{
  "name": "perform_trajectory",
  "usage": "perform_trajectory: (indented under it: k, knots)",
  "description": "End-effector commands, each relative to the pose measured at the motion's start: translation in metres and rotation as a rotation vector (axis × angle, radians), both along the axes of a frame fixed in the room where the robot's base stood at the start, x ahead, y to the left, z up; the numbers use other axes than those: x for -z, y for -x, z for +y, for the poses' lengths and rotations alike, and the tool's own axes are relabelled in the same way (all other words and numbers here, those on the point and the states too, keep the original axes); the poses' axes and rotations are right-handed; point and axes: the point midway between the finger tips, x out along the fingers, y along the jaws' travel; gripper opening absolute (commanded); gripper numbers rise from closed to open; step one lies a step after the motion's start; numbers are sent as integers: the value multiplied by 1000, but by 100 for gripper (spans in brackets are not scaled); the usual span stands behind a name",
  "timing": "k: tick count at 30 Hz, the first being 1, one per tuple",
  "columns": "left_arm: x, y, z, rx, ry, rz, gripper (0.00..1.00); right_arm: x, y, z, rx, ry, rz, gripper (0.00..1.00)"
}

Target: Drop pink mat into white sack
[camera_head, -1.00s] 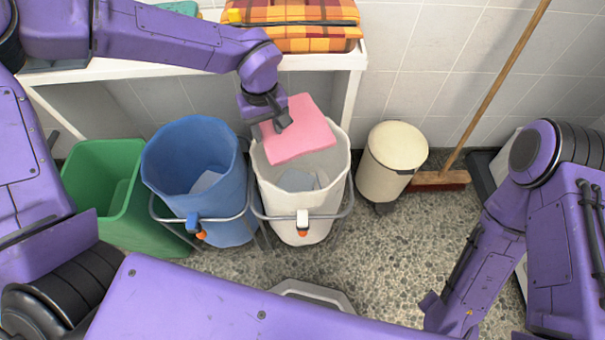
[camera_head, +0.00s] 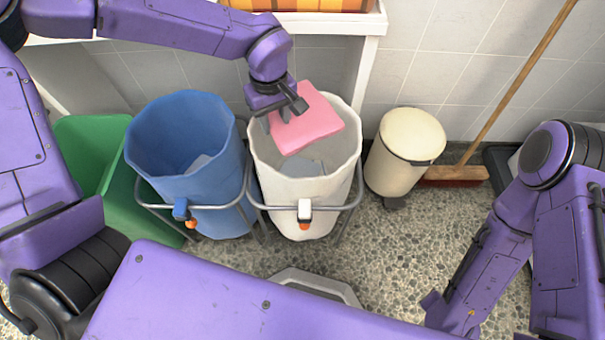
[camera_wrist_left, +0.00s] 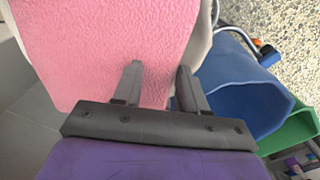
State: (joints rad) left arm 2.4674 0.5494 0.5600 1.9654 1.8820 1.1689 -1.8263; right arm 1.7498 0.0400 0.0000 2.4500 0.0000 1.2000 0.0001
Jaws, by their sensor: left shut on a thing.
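The pink mat (camera_head: 308,124) is a flat folded piece held over the mouth of the white sack (camera_head: 304,194). My left gripper (camera_head: 285,113) is shut on the mat's left edge. In the left wrist view the mat (camera_wrist_left: 110,50) spreads out beyond the fingers of my left gripper (camera_wrist_left: 158,85). The white sack hangs in a metal frame, and something grey lies inside it. The mat hides part of the sack's opening.
A blue sack (camera_head: 186,150) stands left of the white one, with a green bin (camera_head: 110,190) further left. A cream pedal bin (camera_head: 403,150) stands to the right, near a broom (camera_head: 457,174). A white shelf (camera_head: 372,24) stands behind.

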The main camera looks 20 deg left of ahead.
Motion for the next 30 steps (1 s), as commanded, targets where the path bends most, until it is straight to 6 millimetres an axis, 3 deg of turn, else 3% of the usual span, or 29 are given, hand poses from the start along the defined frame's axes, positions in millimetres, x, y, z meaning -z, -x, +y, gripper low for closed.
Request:
perform_trajectory:
  k: [3,4,6,14,17,24,30]
  knots:
    - [-1,0,0,0,0,0,2,-1,0,0,0,0,0,43]
    - [-1,0,0,0,0,0,51,-1,0,0,0,0,0,43]
    - [-1,0,0,0,0,0,71,-1,0,0,0,0,0,43]
    - [-2,0,0,0,0,0,71,-2,0,0,0,0,0,43]
    - [-11,0,0,-1,1,-1,71,-5,0,0,0,0,0,43]
    - [-68,-1,0,-1,3,-4,71,-23,0,0,0,0,0,43]
    - [-101,-1,-1,-1,1,-3,71,-31,0,0,0,0,0,43]
